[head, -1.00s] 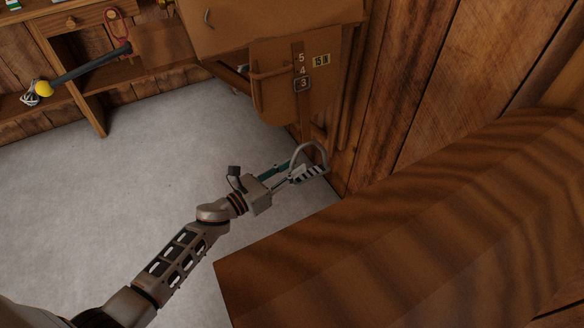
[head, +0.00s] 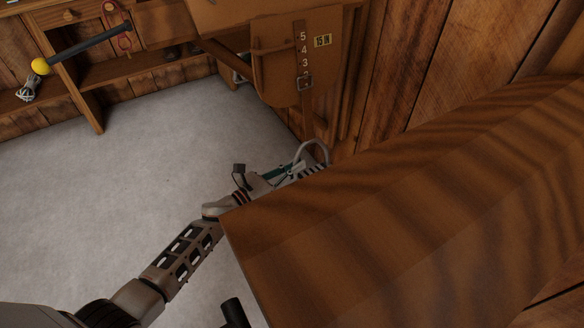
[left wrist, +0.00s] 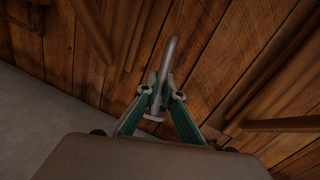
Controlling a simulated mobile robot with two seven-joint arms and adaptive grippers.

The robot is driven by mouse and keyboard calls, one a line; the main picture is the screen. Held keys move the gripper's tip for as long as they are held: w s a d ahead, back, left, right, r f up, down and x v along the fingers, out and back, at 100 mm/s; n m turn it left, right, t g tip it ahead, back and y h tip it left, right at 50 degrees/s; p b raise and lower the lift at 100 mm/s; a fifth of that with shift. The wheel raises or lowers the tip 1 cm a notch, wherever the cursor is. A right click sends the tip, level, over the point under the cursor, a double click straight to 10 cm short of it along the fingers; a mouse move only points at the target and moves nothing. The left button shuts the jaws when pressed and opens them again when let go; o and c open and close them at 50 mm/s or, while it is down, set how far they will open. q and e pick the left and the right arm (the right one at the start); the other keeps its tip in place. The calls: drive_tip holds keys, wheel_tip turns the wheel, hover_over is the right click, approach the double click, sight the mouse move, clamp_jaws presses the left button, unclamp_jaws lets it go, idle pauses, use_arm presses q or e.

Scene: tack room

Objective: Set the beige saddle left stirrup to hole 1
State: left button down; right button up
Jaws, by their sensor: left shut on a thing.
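The saddle flap (head: 275,72) is brown-tan and hangs from a wooden rack at the top of the head view. A strap down the flap has printed numbers 5, 4 and 3, with a partly covered 2 below. The metal buckle (head: 305,83) sits at or just under the 2. The grey stirrup iron (head: 325,148) hangs below the strap; it also shows in the left wrist view (left wrist: 169,58). My left gripper (head: 299,170) is shut on the stirrup's lower part. In the left wrist view, its teal fingers (left wrist: 159,100) close around it. My right gripper is not seen.
A large brown wooden block (head: 400,200) fills the lower right, close beside my left arm. A plank wall (head: 450,60) stands behind the stirrup. The grey floor (head: 120,180) is clear at left. A shelf unit (head: 85,85) stands at the back left.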

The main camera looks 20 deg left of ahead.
use_arm(q)
drive_tip(key=shift+s+d+f, duration=0.1)
drive_tip(key=shift+d+f, duration=0.05)
drive_tip(key=shift+f, duration=0.85)
drive_tip(key=c, duration=2.2)
unclamp_jaws()
drive_tip(key=shift+f, duration=0.1)
drive_tip(key=v, duration=1.2)
